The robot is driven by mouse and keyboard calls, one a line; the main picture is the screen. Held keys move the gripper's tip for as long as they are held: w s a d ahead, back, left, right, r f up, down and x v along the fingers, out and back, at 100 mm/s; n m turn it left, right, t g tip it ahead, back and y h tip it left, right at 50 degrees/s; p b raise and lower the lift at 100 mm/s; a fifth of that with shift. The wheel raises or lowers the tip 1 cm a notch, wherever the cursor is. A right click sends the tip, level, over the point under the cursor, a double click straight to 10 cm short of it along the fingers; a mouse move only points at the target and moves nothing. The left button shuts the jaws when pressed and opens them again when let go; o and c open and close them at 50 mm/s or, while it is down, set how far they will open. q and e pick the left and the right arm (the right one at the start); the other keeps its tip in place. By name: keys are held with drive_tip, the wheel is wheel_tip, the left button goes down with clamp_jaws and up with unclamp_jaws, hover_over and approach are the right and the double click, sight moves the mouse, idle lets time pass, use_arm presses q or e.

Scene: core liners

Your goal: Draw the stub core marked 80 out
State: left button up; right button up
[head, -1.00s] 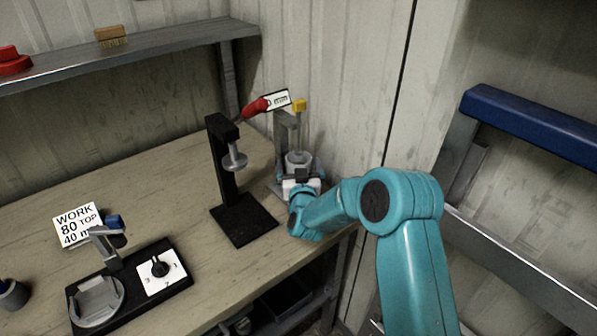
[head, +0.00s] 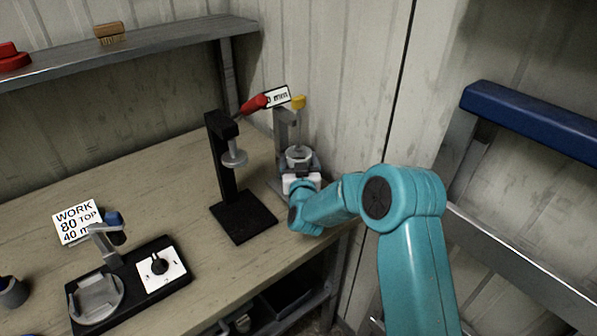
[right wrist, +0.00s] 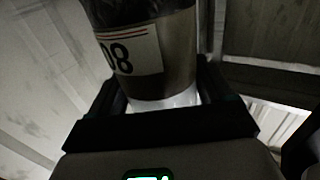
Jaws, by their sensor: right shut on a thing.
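The stub core marked 80 (right wrist: 148,50) is a metal cylinder that fills the top of the right wrist view, its white label upside down there. My right gripper (right wrist: 160,105) is shut on it, with a dark jaw on each side. I cannot tell how far the core sits inside the stand. My left gripper is not in view.
A black stand (head: 222,165) with a grey disc is close on the left of my wrist. A red-handled tag (head: 277,97) is behind. The table middle (head: 150,190) is clear.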

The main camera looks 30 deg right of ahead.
drive_tip(key=shift+s+r, duration=0.1)
idle(0.3)
drive_tip(key=shift+s+d+b, duration=0.2)
drive_tip(key=shift+s+b, duration=0.8)
drive_tip(key=shift+s, duration=1.45)
drive_tip(key=shift+s+d+b, duration=0.2)
drive_tip(key=shift+s+b, duration=0.75)
drive_tip(key=shift+s, duration=1.5)
drive_tip(key=shift+s+d+b, duration=0.2)
drive_tip(key=shift+s+b, duration=0.8)
drive_tip(key=shift+s, duration=1.45)
drive_tip(key=shift+r, duration=0.1)
wheel_tip(320, 180, up, 5)
drive_tip(key=p, duration=0.2)
drive_tip(key=shift+p, duration=0.4)
